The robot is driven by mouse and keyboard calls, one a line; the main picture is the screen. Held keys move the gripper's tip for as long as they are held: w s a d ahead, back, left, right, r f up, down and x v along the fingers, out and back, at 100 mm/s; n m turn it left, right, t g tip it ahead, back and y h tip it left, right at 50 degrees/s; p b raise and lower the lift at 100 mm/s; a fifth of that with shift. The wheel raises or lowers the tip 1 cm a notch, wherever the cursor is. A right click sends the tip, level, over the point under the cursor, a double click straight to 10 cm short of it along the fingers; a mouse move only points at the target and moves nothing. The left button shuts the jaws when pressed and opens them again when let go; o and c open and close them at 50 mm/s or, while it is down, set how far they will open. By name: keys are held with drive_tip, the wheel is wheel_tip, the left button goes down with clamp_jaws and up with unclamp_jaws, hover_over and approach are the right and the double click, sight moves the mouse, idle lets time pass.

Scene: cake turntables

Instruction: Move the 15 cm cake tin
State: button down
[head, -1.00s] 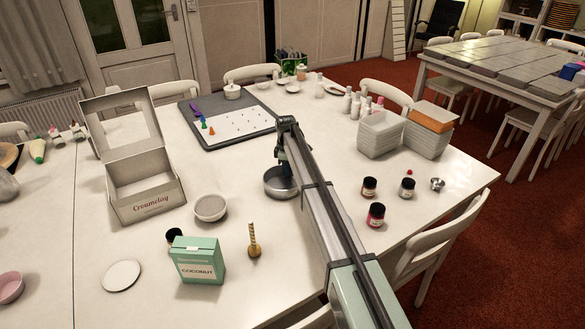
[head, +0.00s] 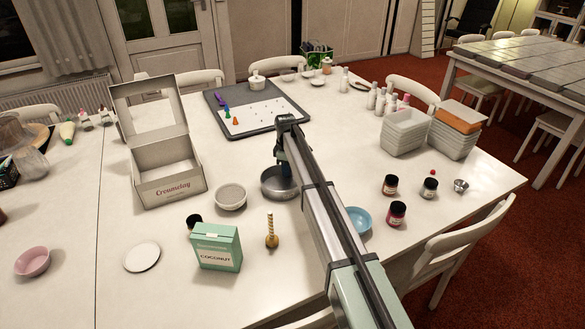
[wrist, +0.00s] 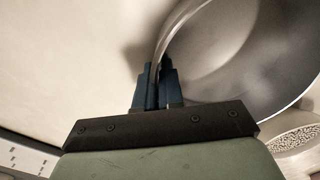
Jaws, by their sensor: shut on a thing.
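The round grey metal cake tin (head: 271,190) is near the middle of the white table in the head view, just right of a small white bowl. My gripper (head: 284,166) is at its far right side, partly hidden by my arm. In the wrist view, the dark blue fingers of my gripper (wrist: 155,85) are shut on the tin's wall, one on each side of the rim. The tin's shiny inside (wrist: 240,60) fills the right of that view and looks empty. I cannot tell whether its base touches the table.
The white bowl (head: 231,197) is close left of the tin. An open cake box (head: 172,187), coconut box (head: 216,247) and honey dipper (head: 271,232) stand left and in front. A grey mat (head: 270,125) lies behind; a blue bowl (head: 358,220) and jars (head: 390,185) are right.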

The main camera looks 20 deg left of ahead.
drive_tip(key=shift+s+a, duration=0.75)
drive_tip(key=c, duration=1.2)
unclamp_jaws()
drive_tip(key=shift+r, duration=0.1)
wheel_tip(320, 180, up, 14)
drive_tip(key=shift+f, duration=0.15)
